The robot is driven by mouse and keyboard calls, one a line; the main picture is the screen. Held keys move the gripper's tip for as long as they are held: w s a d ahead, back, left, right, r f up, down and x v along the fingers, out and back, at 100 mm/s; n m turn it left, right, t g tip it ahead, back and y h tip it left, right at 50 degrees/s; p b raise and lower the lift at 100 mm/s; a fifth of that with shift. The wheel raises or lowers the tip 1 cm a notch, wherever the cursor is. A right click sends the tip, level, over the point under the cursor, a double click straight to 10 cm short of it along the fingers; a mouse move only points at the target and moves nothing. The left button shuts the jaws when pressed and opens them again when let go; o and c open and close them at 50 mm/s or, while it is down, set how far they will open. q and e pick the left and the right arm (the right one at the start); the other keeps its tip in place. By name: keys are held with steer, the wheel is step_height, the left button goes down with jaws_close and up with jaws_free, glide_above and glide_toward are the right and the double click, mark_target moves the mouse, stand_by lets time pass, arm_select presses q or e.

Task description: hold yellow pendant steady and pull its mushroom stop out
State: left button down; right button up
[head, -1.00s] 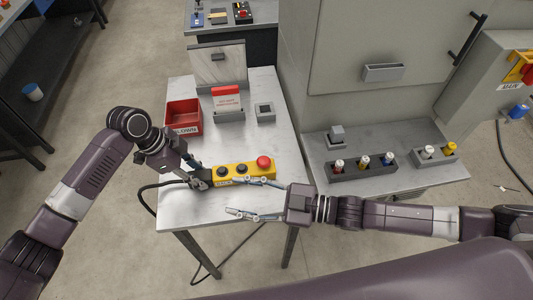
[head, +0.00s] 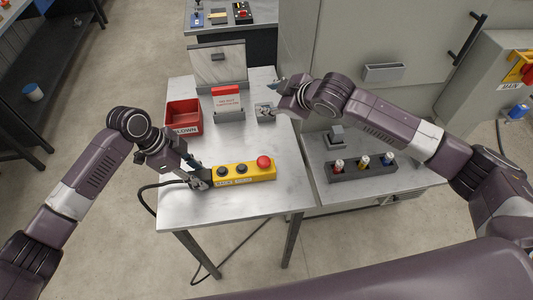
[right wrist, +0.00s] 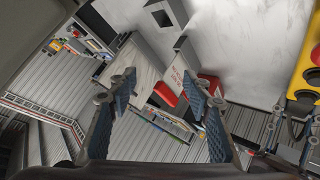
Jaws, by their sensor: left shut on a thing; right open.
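The yellow pendant (head: 247,178) lies on the pale table, with black buttons and a red mushroom stop (head: 264,162) at its right end. My left gripper (head: 203,180) is shut on the pendant's left end, by its cable. My right gripper (head: 269,98) is open and empty, up and away from the pendant, over the back right of the table near a small grey socket block (head: 263,106). In the right wrist view its two fingers (right wrist: 160,84) stand apart with nothing between them, and part of the pendant (right wrist: 303,70) shows at the right edge.
A grey cabinet (head: 350,55) rises at the right, with a side shelf bearing a rack (head: 345,175) of several coloured-top items. The table around the pendant is clear.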

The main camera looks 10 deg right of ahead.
steer(key=s+d+n+g+h, duration=0.1)
steer(key=s+g, duration=0.3)
steer(key=n+g, duration=0.4)
steer(key=g, duration=0.1)
glide_toward(263, 160)
steer(key=shift+y, duration=0.3)
steer(key=x, duration=0.7)
steer(key=shift+w+d+f, duration=0.1)
steer(key=shift+d+f, duration=0.05)
steer(key=shift+f, duration=0.35)
steer(key=shift+c, duration=0.5)
jaws_close()
